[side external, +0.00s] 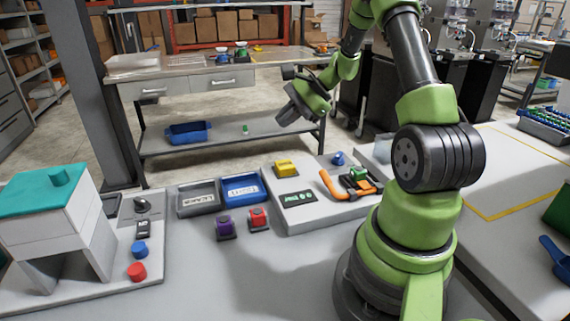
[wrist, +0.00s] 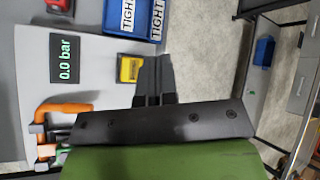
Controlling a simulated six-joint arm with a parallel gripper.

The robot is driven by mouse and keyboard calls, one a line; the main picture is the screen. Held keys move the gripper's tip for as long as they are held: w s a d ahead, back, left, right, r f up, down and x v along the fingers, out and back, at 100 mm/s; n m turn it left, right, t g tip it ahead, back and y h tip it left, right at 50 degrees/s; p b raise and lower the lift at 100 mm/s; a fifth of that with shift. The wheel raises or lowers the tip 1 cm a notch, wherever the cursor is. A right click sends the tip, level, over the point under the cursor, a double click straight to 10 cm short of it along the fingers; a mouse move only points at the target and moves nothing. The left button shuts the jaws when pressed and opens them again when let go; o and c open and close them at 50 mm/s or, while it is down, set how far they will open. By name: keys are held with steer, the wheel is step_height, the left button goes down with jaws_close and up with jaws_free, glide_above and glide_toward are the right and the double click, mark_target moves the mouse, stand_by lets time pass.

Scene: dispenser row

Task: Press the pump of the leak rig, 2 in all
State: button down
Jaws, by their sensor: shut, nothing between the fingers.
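The leak rig (side external: 318,214) is a light grey plate with a display (side external: 298,197), an orange hose (side external: 328,185), a green and orange fitting (side external: 360,184), a blue knob (side external: 339,159) and a yellow block (side external: 286,168). Which part is the pump is not labelled. In the wrist view the display (wrist: 65,58) reads 0.0 bar, and the yellow block (wrist: 129,69) appears just left of my fingers. My gripper (wrist: 152,65) is shut and empty. In the side view my gripper (side external: 286,130) is raised above and behind the rig, tilted, apart from it.
A blue bin (side external: 241,188) labelled TIGHT and a grey bin (side external: 198,199) stand left of the rig. Purple (side external: 225,228) and red (side external: 258,219) blocks sit before them. A teal-topped station (side external: 48,205) with blue and red buttons is at far left.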

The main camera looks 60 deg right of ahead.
glide_toward(278, 165)
steer(key=shift+w+a+f, duration=0.35)
steer(key=shift+w+f, duration=0.1)
steer(key=shift+w, duration=0.35)
steer(key=shift+w+a+f, duration=0.35)
steer(key=shift+w+f, duration=0.15)
steer(key=shift+w, duration=0.25)
steer(key=shift+w+a+f, duration=0.35)
steer(key=shift+w+f, duration=0.1)
steer(key=shift+w, duration=0.35)
steer(key=shift+f, duration=0.15)
steer(key=shift+f, duration=0.25)
steer(key=shift+f, duration=0.85)
stand_by(0.9)
steer(key=shift+r, duration=1.3)
steer(key=shift+r, duration=2.5)
